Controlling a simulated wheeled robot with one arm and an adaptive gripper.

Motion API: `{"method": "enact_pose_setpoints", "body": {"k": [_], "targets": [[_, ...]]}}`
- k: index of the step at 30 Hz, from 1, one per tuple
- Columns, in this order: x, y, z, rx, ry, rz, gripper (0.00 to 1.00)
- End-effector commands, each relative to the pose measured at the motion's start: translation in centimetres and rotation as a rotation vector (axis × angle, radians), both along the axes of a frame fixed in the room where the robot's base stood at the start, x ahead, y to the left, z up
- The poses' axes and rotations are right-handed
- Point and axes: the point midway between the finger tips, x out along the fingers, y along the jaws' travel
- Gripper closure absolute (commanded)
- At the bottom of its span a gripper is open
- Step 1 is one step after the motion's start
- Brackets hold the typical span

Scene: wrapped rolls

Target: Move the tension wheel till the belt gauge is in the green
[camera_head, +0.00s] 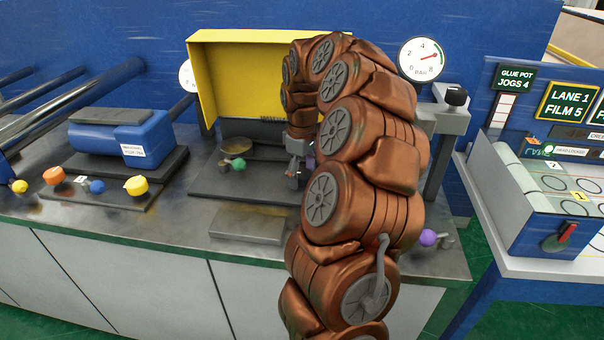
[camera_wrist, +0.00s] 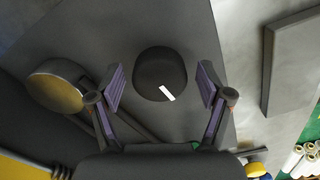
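A dark round knob (camera_wrist: 160,75) with a white mark, which looks like the tension wheel, sits between my gripper's fingertips in the wrist view. My gripper (camera_wrist: 160,84) is open, with a gap on each side of the knob. In the head view my gripper (camera_head: 298,166) is low in front of the yellow guard, and my arm hides the knob. A round white gauge (camera_head: 187,76) at the left of the guard is partly covered, so its reading is hidden. A second gauge (camera_head: 421,59), marked BAR, has a red needle pointing right; I cannot tell which is the belt gauge.
The yellow guard (camera_head: 237,75) stands open behind my gripper. A brass-coloured disc (camera_wrist: 56,86) and a green-knobbed lever (camera_head: 238,164) are close by. A blue motor (camera_head: 125,137) is at left, a low grey block (camera_head: 250,224) in front. A black-knobbed post (camera_head: 456,97) stands at right.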

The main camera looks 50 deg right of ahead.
Motion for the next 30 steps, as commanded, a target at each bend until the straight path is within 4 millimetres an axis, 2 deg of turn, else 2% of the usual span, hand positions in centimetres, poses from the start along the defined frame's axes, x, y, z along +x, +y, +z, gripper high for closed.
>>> {"method": "enact_pose_setpoints", "body": {"k": [8, 13, 30], "targets": [[0.1, 0.0, 0.1, -0.002, -0.002, 0.000, 0.20], [0.1, -0.1, 1.1, -0.002, -0.004, -0.001, 0.20], [0.0, -0.1, 9.7, -0.002, -0.004, -0.002, 0.20]]}}
